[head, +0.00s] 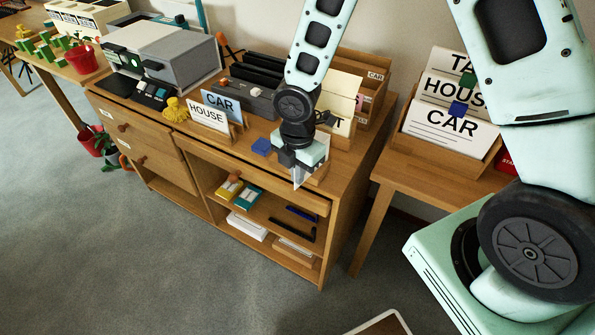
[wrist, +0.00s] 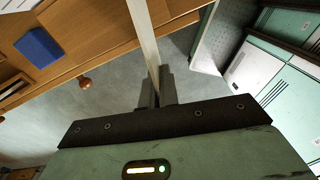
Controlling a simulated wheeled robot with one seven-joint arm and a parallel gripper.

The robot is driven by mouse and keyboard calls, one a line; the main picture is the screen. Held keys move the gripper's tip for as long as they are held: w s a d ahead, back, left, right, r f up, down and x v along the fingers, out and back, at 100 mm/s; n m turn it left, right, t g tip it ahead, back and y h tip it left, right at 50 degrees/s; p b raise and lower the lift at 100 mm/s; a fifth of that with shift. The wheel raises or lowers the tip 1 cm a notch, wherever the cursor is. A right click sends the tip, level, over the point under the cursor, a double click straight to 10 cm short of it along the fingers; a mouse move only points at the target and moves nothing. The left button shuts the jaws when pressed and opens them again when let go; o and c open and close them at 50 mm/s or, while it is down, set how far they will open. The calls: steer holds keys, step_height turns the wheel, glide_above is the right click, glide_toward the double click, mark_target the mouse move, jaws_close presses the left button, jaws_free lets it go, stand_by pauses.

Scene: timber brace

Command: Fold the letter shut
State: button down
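My gripper (head: 297,165) is over the front right edge of the wooden desk (head: 250,168), pointing down. A thin white sheet, seemingly the letter (head: 298,178), shows at its fingertips in the head view. In the wrist view the sheet (wrist: 144,35) is edge-on, a pale strip running up from between the two dark fingers (wrist: 156,88). The fingers are close together on it. My gripper hides most of the sheet in the head view, so I cannot tell how far it is folded.
A blue block (head: 262,147) lies on the desk left of my gripper. HOUSE (head: 208,115) and CAR (head: 220,103) cards stand behind it. A wooden holder with word cards (head: 448,123) is on the right table. Open shelves (head: 262,205) lie below; the floor in front is clear.

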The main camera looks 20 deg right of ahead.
steer(key=shift+w, duration=0.1)
steer(key=w+m+p, duration=0.2)
steer(key=w+m, duration=0.8)
steer(key=w, duration=0.1)
steer(key=shift+w+d+m, duration=0.4)
steer(key=shift+w+m, duration=0.25)
steer(key=shift+m, duration=0.15)
steer(key=shift+w+d+m, duration=0.35)
steer(key=shift+w+m, duration=0.25)
steer(key=shift+m, duration=0.2)
steer(key=c, duration=1.6)
jaws_free()
steer(key=shift+c, duration=0.2)
